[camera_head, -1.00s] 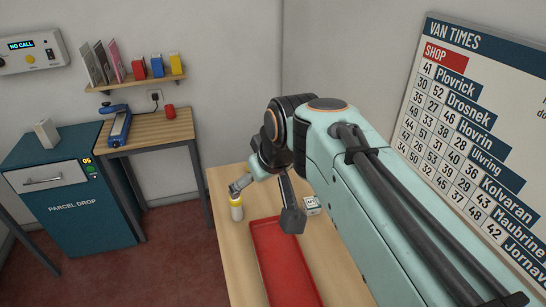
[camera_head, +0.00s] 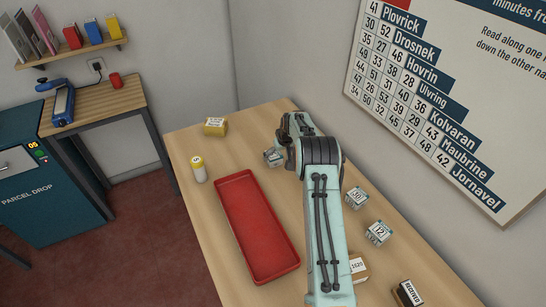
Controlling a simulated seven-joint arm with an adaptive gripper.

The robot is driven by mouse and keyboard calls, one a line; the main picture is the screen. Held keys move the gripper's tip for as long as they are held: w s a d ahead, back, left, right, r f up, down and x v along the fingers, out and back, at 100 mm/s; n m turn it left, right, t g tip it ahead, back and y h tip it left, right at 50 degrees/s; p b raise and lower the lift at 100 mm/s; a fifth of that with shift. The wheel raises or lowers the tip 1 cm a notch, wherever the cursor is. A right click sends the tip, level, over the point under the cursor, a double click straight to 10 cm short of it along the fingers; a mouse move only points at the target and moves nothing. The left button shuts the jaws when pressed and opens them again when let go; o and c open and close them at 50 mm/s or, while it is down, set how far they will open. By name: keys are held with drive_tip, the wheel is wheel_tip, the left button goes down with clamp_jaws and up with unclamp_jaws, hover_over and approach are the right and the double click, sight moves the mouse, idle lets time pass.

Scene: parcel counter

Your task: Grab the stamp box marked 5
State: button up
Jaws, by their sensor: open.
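A small grey-and-white box (camera_head: 273,157) sits on the wooden counter near the far end of the red tray; its mark is too small to read. Two similar boxes stand to the right of my arm, one marked 10 (camera_head: 357,197) and one marked 12 (camera_head: 378,232). I cannot make out a 5 on any box. My gripper (camera_head: 287,152) is partly hidden by my own arm. It is open, just right of the unread box and close to it; I cannot tell whether they touch.
The red tray (camera_head: 226,196) lies left of my arm. A yellow-capped bottle (camera_head: 198,169) and a yellow box (camera_head: 214,127) stand beyond it. A white-and-brown box (camera_head: 358,268) and a dark labelled box (camera_head: 409,292) are at near right. A wall with a timetable (camera_head: 430,100) borders the right.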

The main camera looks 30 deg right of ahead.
sight(276, 158)
drive_tip(key=shift+x, duration=1.8)
drive_tip(key=c, duration=1.2)
drive_tip(key=shift+c, duration=0.2)
